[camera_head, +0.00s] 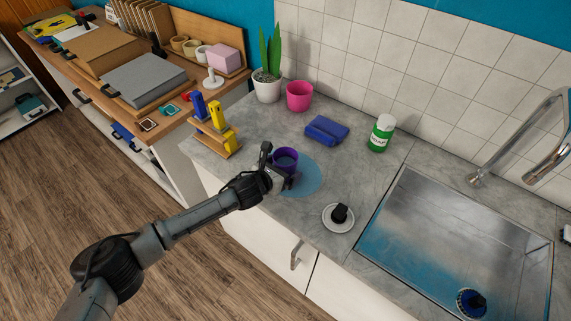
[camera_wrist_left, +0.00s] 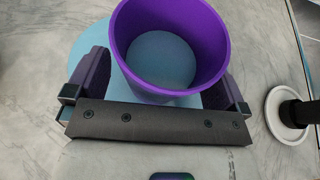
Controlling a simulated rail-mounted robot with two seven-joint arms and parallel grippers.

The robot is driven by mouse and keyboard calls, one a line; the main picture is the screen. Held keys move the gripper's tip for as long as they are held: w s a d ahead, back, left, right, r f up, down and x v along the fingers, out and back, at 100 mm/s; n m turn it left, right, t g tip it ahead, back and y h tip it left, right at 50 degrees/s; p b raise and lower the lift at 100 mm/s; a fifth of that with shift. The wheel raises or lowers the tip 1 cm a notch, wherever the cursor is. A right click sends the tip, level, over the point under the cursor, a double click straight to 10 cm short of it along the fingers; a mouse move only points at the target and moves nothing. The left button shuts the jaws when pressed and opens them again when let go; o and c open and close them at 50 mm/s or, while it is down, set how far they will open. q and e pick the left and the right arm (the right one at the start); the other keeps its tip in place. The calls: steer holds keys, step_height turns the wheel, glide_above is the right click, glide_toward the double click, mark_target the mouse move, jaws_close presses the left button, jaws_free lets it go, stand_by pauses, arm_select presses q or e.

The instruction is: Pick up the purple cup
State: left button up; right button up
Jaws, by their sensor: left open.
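The purple cup (camera_head: 286,158) stands upright on a round light-blue mat (camera_head: 312,178) on the grey counter in the head view. In the left wrist view the cup (camera_wrist_left: 170,50) is large, with its open mouth toward the camera and nothing seen inside. My left gripper (camera_head: 279,174) is at the cup's near side. In the left wrist view my left gripper (camera_wrist_left: 158,75) is open, with one finger on each side of the cup. I cannot tell whether the fingers touch the cup. My right gripper is in neither view.
A white dish with a black item (camera_head: 338,216) lies right of the mat. The metal sink (camera_head: 455,235) is farther right. A green-and-white canister (camera_head: 381,134), blue folded cloth (camera_head: 326,130), pink pot (camera_head: 299,96) and potted plant (camera_head: 267,84) stand behind. A small rack (camera_head: 214,136) is left.

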arm_select(q)
steer(key=c, duration=1)
